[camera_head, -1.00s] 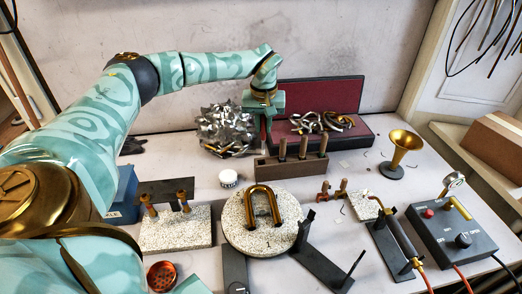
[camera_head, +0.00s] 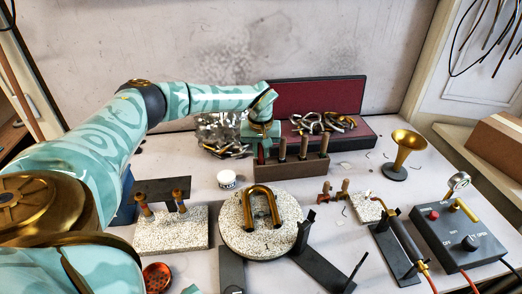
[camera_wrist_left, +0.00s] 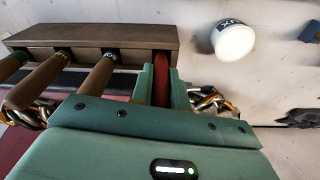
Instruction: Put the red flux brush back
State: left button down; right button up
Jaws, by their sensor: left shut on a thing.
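My left gripper (camera_head: 261,147) is shut on the red flux brush (camera_head: 261,156) at the left end of the brown brush rack (camera_head: 292,168). The brush is upright, and only a short red length shows below the jaws. In the left wrist view the red brush (camera_wrist_left: 161,80) lies between the fingers (camera_wrist_left: 161,92), and its far end meets the rack (camera_wrist_left: 100,38) near one end. How deep it sits in the rack is hidden. Several wooden-handled tools (camera_head: 303,148) stand in the rack's other places. My right gripper is out of view.
An open red-lined case (camera_head: 318,97) with metal parts is behind the rack. A white tub (camera_head: 227,179) stands in front left, and a round stone plate (camera_head: 238,222) with a brass U-tube is in front.

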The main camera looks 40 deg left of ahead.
pick_arm(q)
jog(key=c, duration=1.4)
grip_release()
jog(key=shift+f, duration=0.15)
jog(key=shift+o, duration=0.2)
notch_tip(320, 180, up, 12)
jog(key=s+d+p, duration=0.1)
jog(key=p, duration=0.2)
